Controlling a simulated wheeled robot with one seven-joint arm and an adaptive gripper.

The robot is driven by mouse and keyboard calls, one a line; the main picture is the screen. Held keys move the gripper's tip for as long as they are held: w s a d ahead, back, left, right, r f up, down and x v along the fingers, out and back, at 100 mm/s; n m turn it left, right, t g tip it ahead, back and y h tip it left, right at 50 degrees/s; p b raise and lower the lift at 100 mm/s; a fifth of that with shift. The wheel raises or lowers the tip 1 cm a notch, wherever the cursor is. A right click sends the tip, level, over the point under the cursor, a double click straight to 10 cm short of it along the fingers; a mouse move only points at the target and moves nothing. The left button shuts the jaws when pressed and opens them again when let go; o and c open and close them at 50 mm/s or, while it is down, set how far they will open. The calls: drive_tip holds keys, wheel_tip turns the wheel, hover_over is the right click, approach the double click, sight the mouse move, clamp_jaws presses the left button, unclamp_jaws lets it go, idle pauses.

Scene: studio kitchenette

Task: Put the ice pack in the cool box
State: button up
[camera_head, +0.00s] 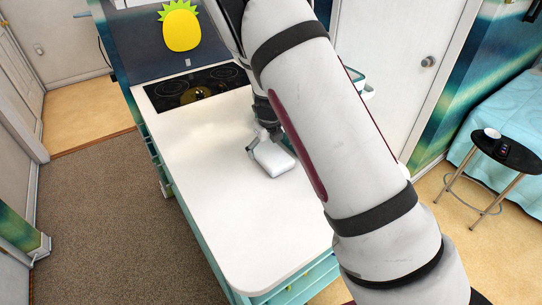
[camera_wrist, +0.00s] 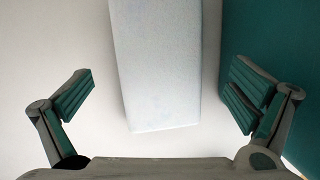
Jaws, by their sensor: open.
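The ice pack (camera_head: 273,158) appears to be the pale, flat block lying on the white counter, partly behind my gripper (camera_head: 263,141). In the wrist view the pale ice pack (camera_wrist: 155,65) lies between the two spread fingers of my gripper (camera_wrist: 161,94). There is a gap on each side, and neither finger visibly touches it. My gripper is open and empty. I cannot make out the cool box for certain; a teal-rimmed thing (camera_head: 356,76) shows partly behind my arm, and most of it is hidden.
The white counter (camera_head: 205,190) is clear on its left and near parts. A black cooktop (camera_head: 190,90) and a yellow pineapple-shaped object (camera_head: 181,30) are at the far end. A teal surface (camera_wrist: 270,40) fills the wrist view's right side. A small black stool (camera_head: 505,150) stands right.

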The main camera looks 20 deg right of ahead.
sight(270, 155)
drive_tip(key=shift+x, duration=1.45)
drive_tip(key=shift+c, duration=0.6)
drive_tip(key=c, duration=1.6)
drive_tip(key=shift+c, duration=0.2)
drive_tip(key=shift+a+r, duration=0.1)
